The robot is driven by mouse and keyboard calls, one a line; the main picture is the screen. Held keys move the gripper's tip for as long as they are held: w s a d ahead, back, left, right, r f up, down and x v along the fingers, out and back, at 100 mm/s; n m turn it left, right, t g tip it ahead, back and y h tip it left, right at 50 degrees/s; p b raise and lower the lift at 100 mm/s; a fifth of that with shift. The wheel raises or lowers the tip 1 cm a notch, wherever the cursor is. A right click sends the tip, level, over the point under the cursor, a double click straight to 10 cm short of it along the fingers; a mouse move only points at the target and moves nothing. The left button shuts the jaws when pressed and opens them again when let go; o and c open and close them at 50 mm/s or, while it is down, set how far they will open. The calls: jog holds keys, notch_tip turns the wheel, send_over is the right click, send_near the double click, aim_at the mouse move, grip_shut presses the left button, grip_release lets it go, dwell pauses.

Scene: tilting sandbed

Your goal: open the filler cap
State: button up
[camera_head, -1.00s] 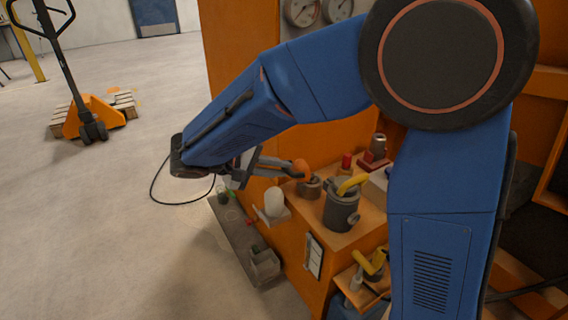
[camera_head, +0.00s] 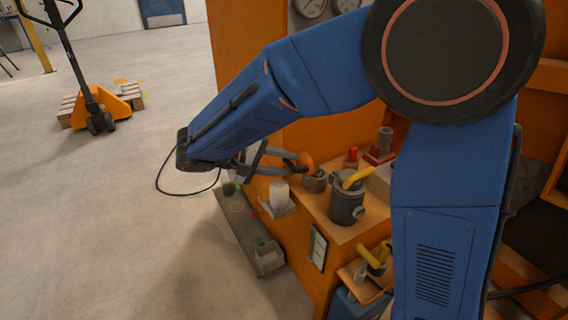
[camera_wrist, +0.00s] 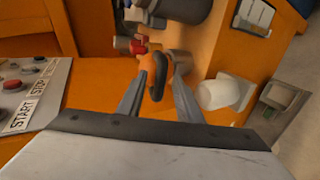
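An orange cap (camera_head: 306,162) with a dark curved edge is at the upper end of the orange machine's ledge. A short grey neck (camera_head: 315,182) stands just below it. In the wrist view the orange cap (camera_wrist: 147,72) and its black curved part (camera_wrist: 160,75) lie between my two grey fingertips. My gripper (camera_head: 290,163) reaches the cap from the left. Its fingers are spread apart in the wrist view (camera_wrist: 158,82), with a narrow gap beside the right finger. Contact with the left finger is unclear. The neck (camera_wrist: 178,62) is partly hidden behind the cap and finger.
A grey canister (camera_head: 347,200) with a yellow handle stands right of the neck. A START/STOP panel (camera_wrist: 30,90) is at the left in the wrist view. Open floor lies left.

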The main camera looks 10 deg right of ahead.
jog(key=v, duration=1.7)
jog(key=shift+s+a+r, duration=0.1)
jog(key=shift+a+r, duration=0.05)
jog(key=shift+a, duration=0.05)
